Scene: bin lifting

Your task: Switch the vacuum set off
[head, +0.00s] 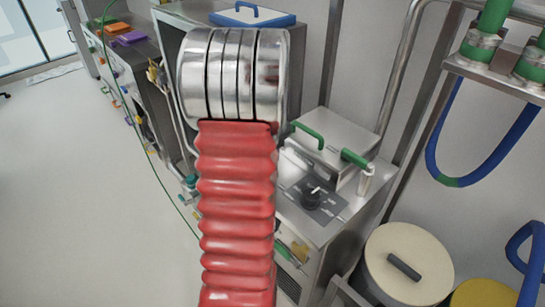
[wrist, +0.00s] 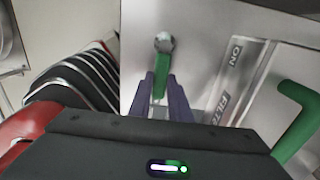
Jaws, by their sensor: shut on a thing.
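In the wrist view my gripper (wrist: 162,78) is shut on a green lever (wrist: 160,84), with its dark purple fingers on either side. The lever hangs from a round metal pivot (wrist: 163,42) on a steel panel (wrist: 215,50). Beside it are dark labels, one reading "ON" (wrist: 236,52). In the head view a steel unit (head: 335,232) with a black knob (head: 312,197) stands behind my red-sleeved arm. My gripper and the held lever are hidden there. I cannot tell from the head view where on the unit the lever sits.
A steel box with a green handle (head: 308,135) sits on the unit, and a green-handled fitting (head: 356,159) is beside it. A cream-lidded drum (head: 408,255) stands at right. Blue hoses (head: 490,165) hang from a steel shelf. The floor (head: 95,200) at left is clear.

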